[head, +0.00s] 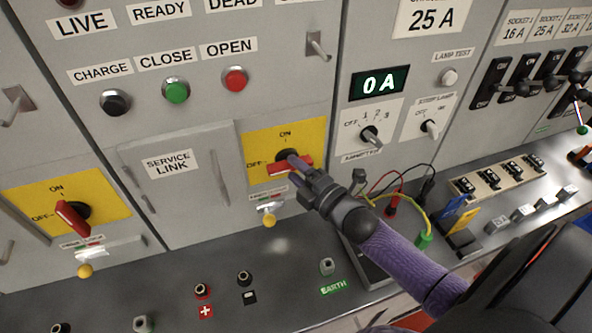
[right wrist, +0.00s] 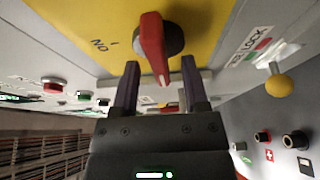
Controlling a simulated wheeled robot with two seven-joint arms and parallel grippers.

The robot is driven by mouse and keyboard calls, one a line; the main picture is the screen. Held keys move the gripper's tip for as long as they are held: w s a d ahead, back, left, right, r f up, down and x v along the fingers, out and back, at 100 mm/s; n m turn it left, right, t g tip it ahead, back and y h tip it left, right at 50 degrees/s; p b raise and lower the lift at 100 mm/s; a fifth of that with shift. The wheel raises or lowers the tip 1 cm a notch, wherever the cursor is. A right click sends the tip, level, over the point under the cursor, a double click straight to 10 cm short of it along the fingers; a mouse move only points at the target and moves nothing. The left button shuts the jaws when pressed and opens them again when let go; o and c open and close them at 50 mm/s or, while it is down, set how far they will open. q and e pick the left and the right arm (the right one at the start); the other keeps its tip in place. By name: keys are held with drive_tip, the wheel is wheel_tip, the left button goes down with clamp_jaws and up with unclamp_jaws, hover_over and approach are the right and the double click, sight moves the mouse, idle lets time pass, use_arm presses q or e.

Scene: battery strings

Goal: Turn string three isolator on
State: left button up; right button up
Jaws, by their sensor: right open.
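The isolator in the middle of the head view has a red handle (head: 290,167) on a yellow plate (head: 258,142) marked ON at the top and OFF at the left. Its handle lies roughly level, along the OFF direction. No string number is readable on it. My right gripper (head: 300,178) is at this handle, partly hiding it. In the right wrist view the gripper (right wrist: 160,78) is open, with its fingers either side of the tip of the red handle (right wrist: 152,45); I cannot tell whether they touch. My left gripper is not in view.
A yellow-knobbed lever (head: 268,211) sits below this isolator. Another isolator with a slanted red handle (head: 72,217) is at the left. Charge, close and open buttons (head: 176,90) are above. Sockets (head: 203,290) and a cable holder line the ledge below; a 0 A meter (head: 379,83) is at the right.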

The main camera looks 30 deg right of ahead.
drive_tip(key=shift+w, duration=0.1)
clamp_jaws()
